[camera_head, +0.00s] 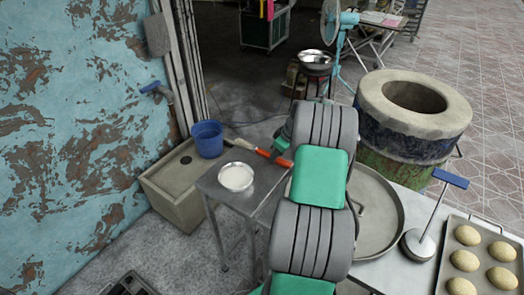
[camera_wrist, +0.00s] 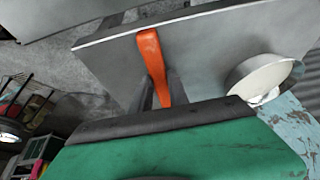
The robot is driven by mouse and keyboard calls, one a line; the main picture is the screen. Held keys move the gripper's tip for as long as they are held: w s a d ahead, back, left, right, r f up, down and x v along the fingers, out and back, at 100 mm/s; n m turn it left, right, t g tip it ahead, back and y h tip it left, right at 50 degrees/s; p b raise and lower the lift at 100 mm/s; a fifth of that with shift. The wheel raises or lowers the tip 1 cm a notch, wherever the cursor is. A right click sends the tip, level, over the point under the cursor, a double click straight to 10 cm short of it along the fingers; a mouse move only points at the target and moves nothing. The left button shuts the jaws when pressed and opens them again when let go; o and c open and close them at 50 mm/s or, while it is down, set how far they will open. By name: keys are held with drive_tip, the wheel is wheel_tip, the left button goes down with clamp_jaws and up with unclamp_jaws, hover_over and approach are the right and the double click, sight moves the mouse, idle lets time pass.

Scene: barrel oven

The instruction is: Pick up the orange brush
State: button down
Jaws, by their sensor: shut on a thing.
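The orange brush (camera_head: 272,157) has an orange handle and a pale head. In the head view it lies across the far edge of the small metal table (camera_head: 214,187), left of my arm, which hides part of it. In the wrist view the orange handle (camera_wrist: 150,52) runs between the two dark fingers of my gripper (camera_wrist: 161,88), which is shut on it. The brush's pale head is not visible in the wrist view. I cannot tell whether the brush touches the tabletop. My arm mostly hides the gripper in the head view.
A bowl of white contents (camera_head: 236,177) stands on the small table, near the brush. A blue bucket (camera_head: 207,139) sits on a concrete basin (camera_head: 176,204) to the left. A barrel oven (camera_head: 374,103), large round pan (camera_head: 385,238) and bun tray (camera_head: 453,247) are right of my arm.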

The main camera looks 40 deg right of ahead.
idle(0.4)
drive_tip(key=shift+r, duration=0.5)
drive_tip(key=s+a+r+b, duration=0.3)
drive_tip(key=s+a+r, duration=0.4)
drive_tip(key=s+r, duration=0.5)
